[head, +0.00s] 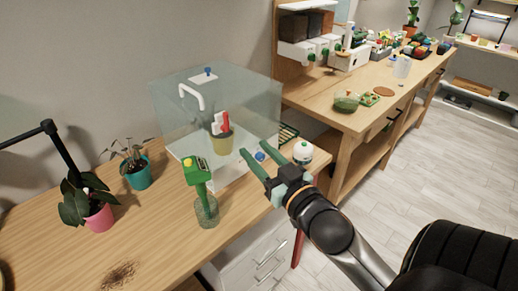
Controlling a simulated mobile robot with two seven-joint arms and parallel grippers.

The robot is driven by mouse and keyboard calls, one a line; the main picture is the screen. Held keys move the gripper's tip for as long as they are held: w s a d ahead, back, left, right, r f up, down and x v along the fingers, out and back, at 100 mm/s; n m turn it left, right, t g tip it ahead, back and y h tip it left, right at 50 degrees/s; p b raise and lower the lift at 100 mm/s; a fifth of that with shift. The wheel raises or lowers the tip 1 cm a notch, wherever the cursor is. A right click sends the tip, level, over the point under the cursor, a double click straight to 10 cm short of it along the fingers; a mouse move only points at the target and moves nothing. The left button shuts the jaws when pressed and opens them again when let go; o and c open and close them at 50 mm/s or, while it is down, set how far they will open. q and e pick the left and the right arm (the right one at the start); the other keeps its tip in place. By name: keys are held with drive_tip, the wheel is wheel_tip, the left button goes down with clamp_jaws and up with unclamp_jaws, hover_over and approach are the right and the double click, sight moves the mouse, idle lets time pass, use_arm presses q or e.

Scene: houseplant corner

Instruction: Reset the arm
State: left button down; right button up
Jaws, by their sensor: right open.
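My right gripper (253,151) reaches in from the lower right on a grey and black arm. Its two green fingers are spread and point up-left, over the right part of the wooden table near the clear box. I see nothing held between them. A small blue knob shows between the fingers; I cannot tell how far below them it is. My left gripper is not in view.
The clear box (183,128) holds a yellow pot (222,143). A green-topped spray bottle (205,205), a teal pot (139,176) and a pink pot (98,219) stand left of my gripper. A white round container (302,153) is close by. Spilled soil (118,275) lies at front left.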

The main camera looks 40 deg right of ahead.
idle(0.4)
drive_tip(key=s+a+f+n+g+y, duration=0.1)
drive_tip(key=a+f+g, duration=0.1)
drive_tip(key=f, duration=0.7)
drive_tip(key=s+a+f+g+y, duration=0.1)
drive_tip(key=a+f+g, duration=0.15)
drive_tip(key=f, duration=0.65)
drive_tip(key=s+a+f+g+y, duration=0.1)
drive_tip(key=s+a+f, duration=0.2)
drive_tip(key=f, duration=0.3)
drive_tip(key=s+a+f+n+g, duration=0.1)
drive_tip(key=s+a+f+g, duration=0.1)
drive_tip(key=f, duration=0.4)
drive_tip(key=s+a+f+n+g+y, duration=0.1)
drive_tip(key=s+a+f, duration=0.3)
drive_tip(key=s+f, duration=0.1)
drive_tip(key=shift+s+a+f+g+y, duration=0.3)
drive_tip(key=shift+s+a+f+g, duration=0.1)
drive_tip(key=shift+f, duration=0.2)
